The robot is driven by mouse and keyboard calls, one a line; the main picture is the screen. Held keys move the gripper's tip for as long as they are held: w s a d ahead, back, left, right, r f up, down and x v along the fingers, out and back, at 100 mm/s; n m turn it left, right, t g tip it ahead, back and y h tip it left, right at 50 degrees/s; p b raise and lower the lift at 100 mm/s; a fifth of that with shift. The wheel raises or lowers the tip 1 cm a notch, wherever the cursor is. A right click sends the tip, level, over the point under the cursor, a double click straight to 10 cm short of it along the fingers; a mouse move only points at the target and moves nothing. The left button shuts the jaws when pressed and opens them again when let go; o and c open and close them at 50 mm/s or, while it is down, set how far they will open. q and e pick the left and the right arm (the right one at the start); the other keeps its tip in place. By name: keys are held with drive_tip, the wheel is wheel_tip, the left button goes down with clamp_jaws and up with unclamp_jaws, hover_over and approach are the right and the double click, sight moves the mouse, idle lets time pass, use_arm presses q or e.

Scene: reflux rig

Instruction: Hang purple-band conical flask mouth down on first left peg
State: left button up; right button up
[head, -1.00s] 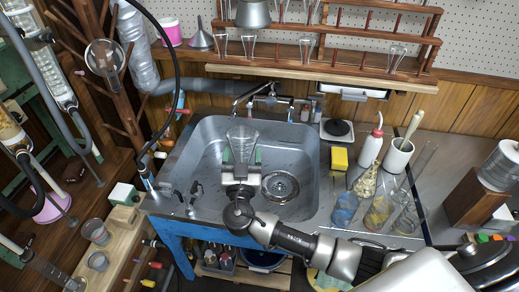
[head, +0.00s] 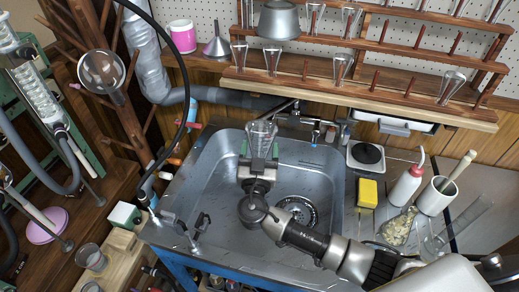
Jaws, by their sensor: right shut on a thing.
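My right gripper (head: 258,168) is shut on a clear conical flask (head: 262,134) above the back left of the sink. The flask's wide end points up and away from the gripper, its narrow end toward the jaws. I cannot make out a purple band. The wooden peg rack (head: 350,95) stands behind the sink, with short reddish pegs in rows. A bare peg (head: 305,70) stands further right in that row. My left gripper is not in view.
The tap (head: 292,112) rises at the sink's (head: 215,235) back edge, close right of the flask. A grey metal shade (head: 278,20) is in front of the rack's upper left. A yellow sponge (head: 367,193), wash bottle (head: 407,184) and white pot (head: 436,196) stand right.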

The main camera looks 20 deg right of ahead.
drive_tip(key=shift+s+a+f, duration=0.1)
drive_tip(key=shift+s+f, duration=0.1)
drive_tip(key=shift+f, duration=0.2)
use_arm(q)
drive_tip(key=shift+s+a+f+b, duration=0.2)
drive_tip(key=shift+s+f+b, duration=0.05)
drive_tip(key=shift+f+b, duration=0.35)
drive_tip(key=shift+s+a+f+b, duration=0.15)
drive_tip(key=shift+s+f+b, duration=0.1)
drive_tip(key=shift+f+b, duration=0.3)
use_arm(e)
drive_tip(key=shift+s+a+f, duration=0.1)
drive_tip(key=shift+f, duration=1)
drive_tip(key=shift+s+f, duration=0.1)
drive_tip(key=shift+f, duration=1)
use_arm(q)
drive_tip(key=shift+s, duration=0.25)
